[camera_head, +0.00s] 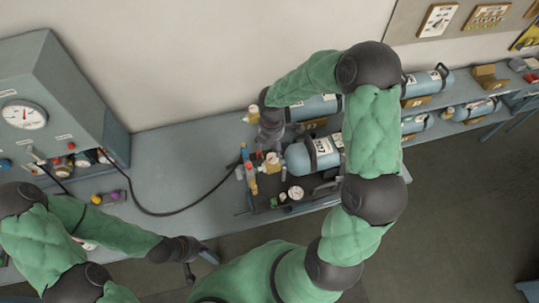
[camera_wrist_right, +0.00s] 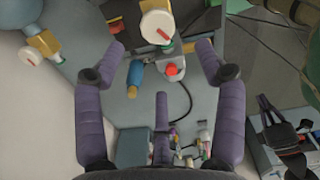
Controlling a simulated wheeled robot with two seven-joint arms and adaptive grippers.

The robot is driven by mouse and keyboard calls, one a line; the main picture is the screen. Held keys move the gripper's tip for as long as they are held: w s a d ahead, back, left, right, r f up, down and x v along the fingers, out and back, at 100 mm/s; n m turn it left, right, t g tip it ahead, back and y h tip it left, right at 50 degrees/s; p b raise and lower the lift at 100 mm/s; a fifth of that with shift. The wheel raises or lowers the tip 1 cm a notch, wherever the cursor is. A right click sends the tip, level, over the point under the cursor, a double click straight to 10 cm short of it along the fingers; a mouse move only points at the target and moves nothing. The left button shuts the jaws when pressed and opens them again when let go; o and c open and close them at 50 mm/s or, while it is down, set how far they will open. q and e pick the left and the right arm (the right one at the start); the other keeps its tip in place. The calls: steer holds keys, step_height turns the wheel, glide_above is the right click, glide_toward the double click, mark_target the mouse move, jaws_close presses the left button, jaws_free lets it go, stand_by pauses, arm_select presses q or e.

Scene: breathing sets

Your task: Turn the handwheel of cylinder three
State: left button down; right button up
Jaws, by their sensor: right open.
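A blue-grey cylinder (camera_head: 318,152) with a white label lies in a dark cradle on the bench, and another cylinder (camera_head: 318,108) lies behind it. I cannot read which one is number three. My right gripper (camera_head: 270,136) is over the valve end of these cylinders. In the right wrist view its purple fingers (camera_wrist_right: 161,47) are spread and empty. A cream round handwheel (camera_wrist_right: 157,27) with a red mark is just beyond the fingertips, not between them. A second cream wheel (camera_wrist_right: 28,57) on a brass fitting is at the left. My left gripper (camera_head: 203,258) is low at the bench's front edge; its fingers are unclear.
A grey console (camera_head: 68,85) with a gauge (camera_head: 24,115) stands at the left, and a black hose (camera_head: 165,213) runs from it to the fittings. More cylinders (camera_head: 427,83) lie to the right. The bench (camera_head: 165,160) left of the cradle is mostly clear.

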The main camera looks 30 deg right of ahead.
mark_target(271, 158)
step_height(271, 158, down, 9)
steer(key=shift+f, duration=0.1)
stand_by(0.3)
steer(key=c, duration=1.1)
